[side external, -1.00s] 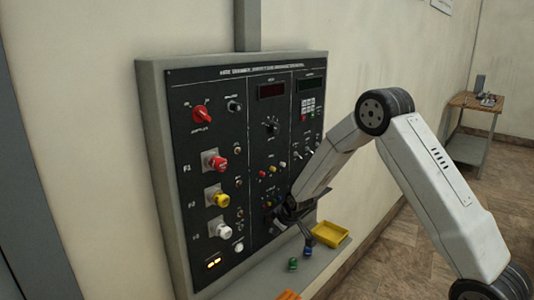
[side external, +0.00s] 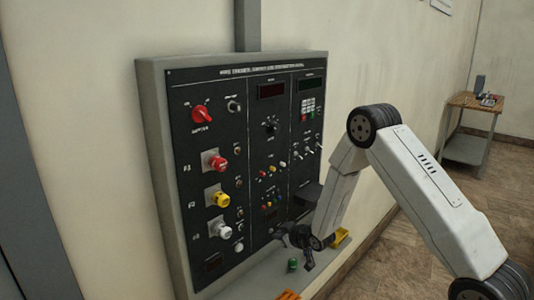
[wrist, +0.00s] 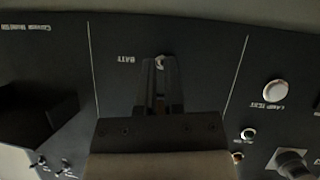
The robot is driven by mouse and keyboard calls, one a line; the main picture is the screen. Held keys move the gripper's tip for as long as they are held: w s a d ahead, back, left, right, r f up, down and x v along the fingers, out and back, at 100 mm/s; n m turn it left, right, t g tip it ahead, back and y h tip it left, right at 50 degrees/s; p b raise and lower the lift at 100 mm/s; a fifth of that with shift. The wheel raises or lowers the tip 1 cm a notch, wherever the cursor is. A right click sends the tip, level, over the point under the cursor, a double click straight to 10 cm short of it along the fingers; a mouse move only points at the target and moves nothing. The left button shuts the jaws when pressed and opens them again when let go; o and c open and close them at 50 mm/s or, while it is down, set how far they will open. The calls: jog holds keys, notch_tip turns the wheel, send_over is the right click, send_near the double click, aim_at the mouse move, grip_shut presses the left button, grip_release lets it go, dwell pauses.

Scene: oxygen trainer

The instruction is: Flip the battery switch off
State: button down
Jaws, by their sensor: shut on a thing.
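The battery switch (wrist: 160,62) is a small silver toggle beside the label "BATT" on the black panel in the wrist view. My gripper (wrist: 160,75) is shut on it, with the dark fingertips close around the toggle. The fingers hide the lower part of the switch. In the side view my gripper (side external: 284,234) is low at the panel (side external: 222,130), above the shelf. The switch itself is hidden there by my gripper.
A lamp test button (wrist: 275,91) is right of the switch in the wrist view. The shelf holds a green piece (side external: 292,264) and a partly hidden yellow tray (side external: 341,237).

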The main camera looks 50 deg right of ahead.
jog(key=shift+s+f+t, duration=0.1)
jog(key=shift+f+t, duration=0.45)
jog(key=shift+t, duration=0.45)
jog(key=c, duration=0.7)
grip_release()
jog(key=shift+c, duration=0.2)
jog(key=shift+r, duration=0.1)
jog(key=v, duration=0.7)
jog(key=shift+s, duration=0.4)
jog(key=shift+a, duration=0.15)
